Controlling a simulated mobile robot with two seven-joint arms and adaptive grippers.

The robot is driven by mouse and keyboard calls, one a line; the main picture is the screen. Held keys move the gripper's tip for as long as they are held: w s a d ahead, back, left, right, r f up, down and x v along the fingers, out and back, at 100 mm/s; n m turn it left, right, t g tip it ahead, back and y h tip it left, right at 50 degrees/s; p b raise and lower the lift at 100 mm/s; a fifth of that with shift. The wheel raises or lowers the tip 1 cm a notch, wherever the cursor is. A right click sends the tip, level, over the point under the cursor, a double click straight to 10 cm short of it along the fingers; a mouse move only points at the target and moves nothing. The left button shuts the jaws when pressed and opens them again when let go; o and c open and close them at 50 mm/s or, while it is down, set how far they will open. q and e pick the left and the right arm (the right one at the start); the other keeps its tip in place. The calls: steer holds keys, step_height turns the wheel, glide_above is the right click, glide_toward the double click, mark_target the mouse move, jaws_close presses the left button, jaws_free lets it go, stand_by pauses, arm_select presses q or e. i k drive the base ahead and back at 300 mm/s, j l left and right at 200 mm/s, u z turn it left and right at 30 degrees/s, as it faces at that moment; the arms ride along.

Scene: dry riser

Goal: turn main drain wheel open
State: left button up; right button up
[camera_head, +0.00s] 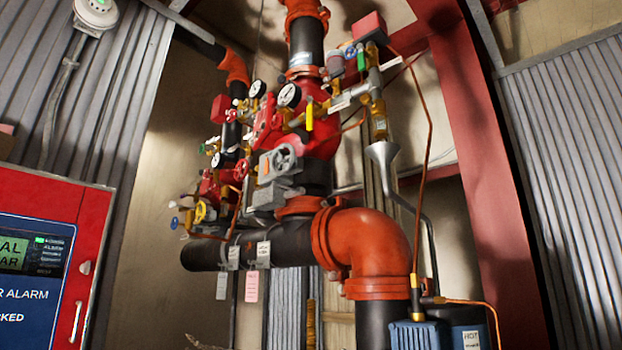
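Several handwheels sit on the riser's valve cluster in the middle of the head view. A grey wheel (283,158) faces me on a grey valve housing. A small red wheel (241,170) is to its left. A yellow wheel (200,212) is lower and farther left, near a blue handle (175,223). No readable label shows which one is the main drain wheel, and I cannot tell whether any is turned open. Neither of my grippers is in view.
A large orange elbow (372,245) and black pipe (292,240) stand in front below the valves. A red alarm panel (92,222) is at left. A grey funnel (382,152) and copper tubing (430,130) are at right. Tags hang below the pipe.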

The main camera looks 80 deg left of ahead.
mark_target(240, 169)
steer(key=u, duration=1.7)
